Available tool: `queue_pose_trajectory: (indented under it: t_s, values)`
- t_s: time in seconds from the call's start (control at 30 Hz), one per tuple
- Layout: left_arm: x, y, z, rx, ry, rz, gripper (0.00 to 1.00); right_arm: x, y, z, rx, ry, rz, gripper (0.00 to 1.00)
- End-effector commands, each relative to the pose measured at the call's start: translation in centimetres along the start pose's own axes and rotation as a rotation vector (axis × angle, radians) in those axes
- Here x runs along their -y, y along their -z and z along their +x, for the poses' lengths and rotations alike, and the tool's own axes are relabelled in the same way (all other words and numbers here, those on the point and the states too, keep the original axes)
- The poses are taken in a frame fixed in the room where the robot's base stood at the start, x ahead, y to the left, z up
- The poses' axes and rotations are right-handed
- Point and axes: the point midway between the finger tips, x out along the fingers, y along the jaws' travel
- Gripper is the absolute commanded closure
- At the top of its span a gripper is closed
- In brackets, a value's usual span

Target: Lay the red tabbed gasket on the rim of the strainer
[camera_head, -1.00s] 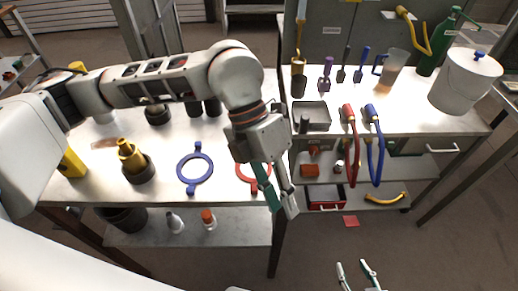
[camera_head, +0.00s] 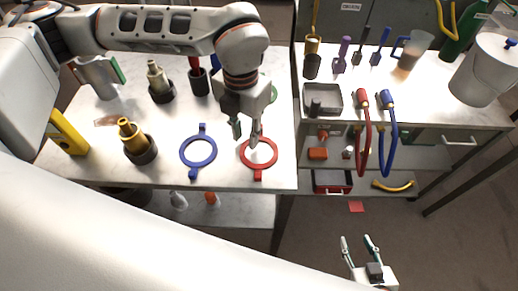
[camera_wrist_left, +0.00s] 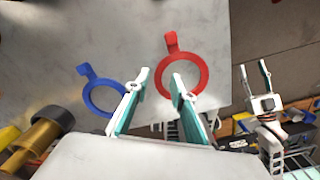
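The red tabbed gasket (camera_head: 273,154) lies flat near the front right corner of the left bench, its near tab toward the front edge. It also shows in the left wrist view (camera_wrist_left: 203,82). My left gripper (camera_head: 246,133) is open and empty over the gasket's far side. In the left wrist view, one finger of the left gripper (camera_wrist_left: 160,76) overlaps the ring's left part; contact is unclear. Brass fittings stand in dark round collars, one in front (camera_head: 141,148) and one behind (camera_head: 160,90); I cannot tell which is the strainer. My right gripper (camera_head: 357,243) is open and empty, low at the front.
A blue tabbed gasket (camera_head: 184,152) lies left of the red one. A yellow block (camera_head: 68,135) and a metal jug (camera_head: 99,78) stand further left. The right bench holds a grey tray (camera_head: 333,91), hoses (camera_head: 364,130) and a white bucket (camera_head: 485,72). A gap separates the benches.

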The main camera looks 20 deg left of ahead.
Motion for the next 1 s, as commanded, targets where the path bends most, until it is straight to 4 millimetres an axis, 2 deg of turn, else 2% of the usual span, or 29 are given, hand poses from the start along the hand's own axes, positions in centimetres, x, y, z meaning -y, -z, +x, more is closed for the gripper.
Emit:
queue_pose_trajectory:
  t_s: [0.17, 0.77, 0.87, 0.9, 1.0]
  values:
    - [0.0, 0.1, 1.4, -0.002, 0.000, -0.001, 0.76, 0.0, 0.0, 0.0, 0.000, 0.000, 0.000, 0.60]
    - [0.0, 0.0, 1.8, -0.001, 0.001, 0.000, 0.76, 0.0, -0.2, 0.1, 0.001, 0.000, 0.000, 0.60]
    - [0.0, 0.0, 1.7, -0.001, 0.001, 0.000, 0.97, 0.0, -0.1, 0.1, 0.000, 0.000, 0.000, 0.60]
    - [0.0, 0.0, 1.7, -0.001, 0.001, 0.000, 1.00, 0.0, -0.1, 0.1, 0.000, 0.000, 0.000, 0.60]
    - [0.0, 0.0, 1.7, -0.001, 0.001, 0.000, 1.00, 0.0, -0.1, 0.1, 0.000, 0.000, 0.000, 0.60]
